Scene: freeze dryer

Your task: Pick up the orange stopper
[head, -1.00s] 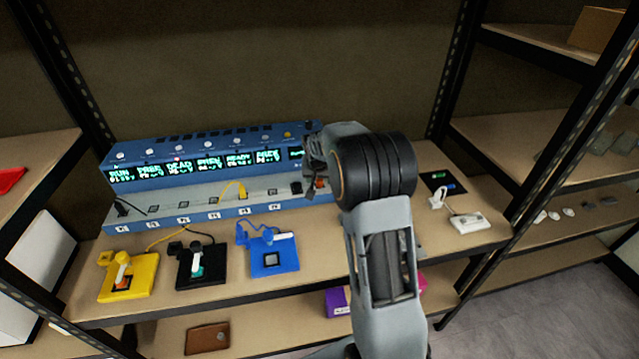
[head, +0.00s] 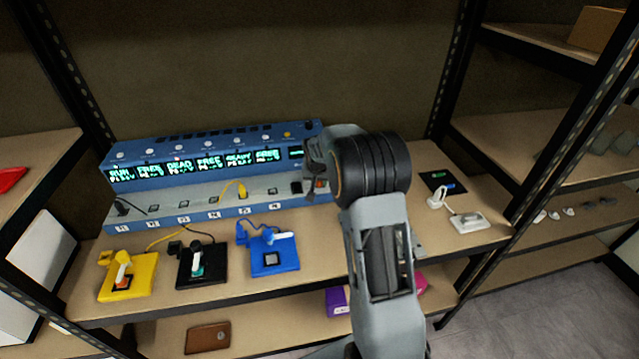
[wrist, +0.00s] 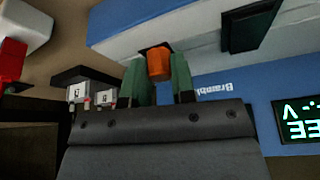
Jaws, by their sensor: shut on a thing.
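The orange stopper (wrist: 158,64) shows in the wrist view between the two green fingers of my gripper (wrist: 159,78). The fingers are shut on it, one on each side. A dark part shows just behind the stopper's top edge. In the head view my gripper (head: 316,178) is at the right end of the blue machine (head: 212,214). A small bit of the orange stopper shows there (head: 319,183), mostly hidden by the gripper and wrist. I cannot tell whether the stopper touches the machine.
Yellow (head: 140,284), black (head: 190,276) and blue (head: 284,262) pads with cables stand along the shelf front. A white block (head: 467,222) and a black mat (head: 431,179) lie to the right. Rack posts bound both sides.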

